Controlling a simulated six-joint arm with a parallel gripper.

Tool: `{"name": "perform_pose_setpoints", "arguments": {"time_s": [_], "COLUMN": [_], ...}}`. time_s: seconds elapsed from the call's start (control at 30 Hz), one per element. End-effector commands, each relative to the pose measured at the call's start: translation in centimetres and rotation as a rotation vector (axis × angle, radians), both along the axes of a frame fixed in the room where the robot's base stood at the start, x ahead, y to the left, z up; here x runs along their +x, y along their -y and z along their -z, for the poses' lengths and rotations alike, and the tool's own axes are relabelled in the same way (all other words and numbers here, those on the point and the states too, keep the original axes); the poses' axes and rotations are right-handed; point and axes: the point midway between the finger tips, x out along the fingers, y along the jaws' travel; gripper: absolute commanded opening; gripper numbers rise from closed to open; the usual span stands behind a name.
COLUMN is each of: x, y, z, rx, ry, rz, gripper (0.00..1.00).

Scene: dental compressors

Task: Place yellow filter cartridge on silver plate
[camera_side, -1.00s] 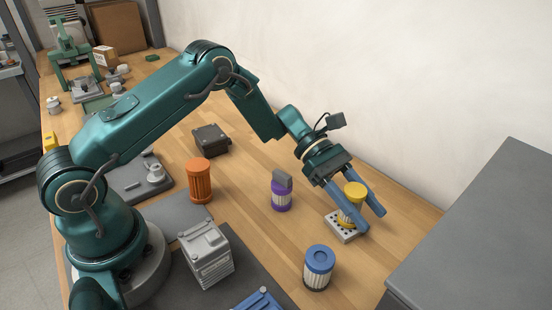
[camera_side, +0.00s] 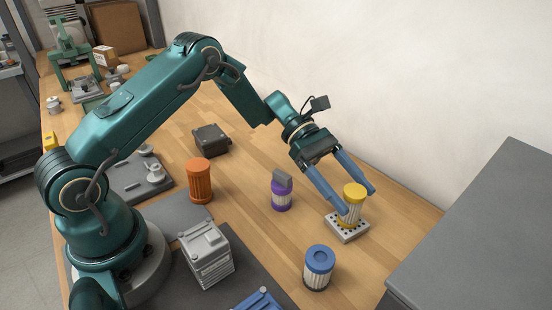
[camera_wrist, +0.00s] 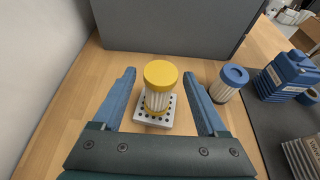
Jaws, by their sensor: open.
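The yellow filter cartridge (camera_side: 352,205) has yellow ends and a white pleated middle. It stands upright on the silver plate (camera_side: 340,233), a small block with dark holes. In the wrist view the cartridge (camera_wrist: 159,88) stands on the plate (camera_wrist: 153,122), whose near edge and corners show around its base.
A blue-topped cartridge (camera_side: 319,267) stands in front of the plate. A purple cartridge (camera_side: 281,191) and an orange one (camera_side: 200,181) stand to the left. A grey box (camera_side: 480,235) is at the right, and the wall is behind. Bare wood surrounds the plate.

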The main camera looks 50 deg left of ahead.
Motion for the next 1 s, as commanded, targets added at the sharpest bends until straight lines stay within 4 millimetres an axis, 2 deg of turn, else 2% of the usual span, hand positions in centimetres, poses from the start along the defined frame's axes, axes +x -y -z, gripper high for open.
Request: {"name": "perform_pose_setpoints", "arguments": {"time_s": [0.03,0.2,0.43,0.57,0.67,0.77,1.0], "x": [0.2,0.1,0.0,-0.3,-1.2,-2.9,-8.3], "y": [-1.3,-4.5,-7.0,-7.2,-6.8,-6.2,-5.7], "z": [-0.5,-1.8,-2.9,-3.5,-4.6,-6.0,-8.7], "rx": [0.000,0.001,0.001,0.025,0.091,0.198,0.488], "ry": [0.004,0.004,0.002,0.021,0.079,0.178,0.461], "rz": [-0.006,-0.005,-0.001,0.019,0.071,0.159,0.414], "gripper": [0.75,0.75,0.75,0.75,0.75,0.75,0.75]}}
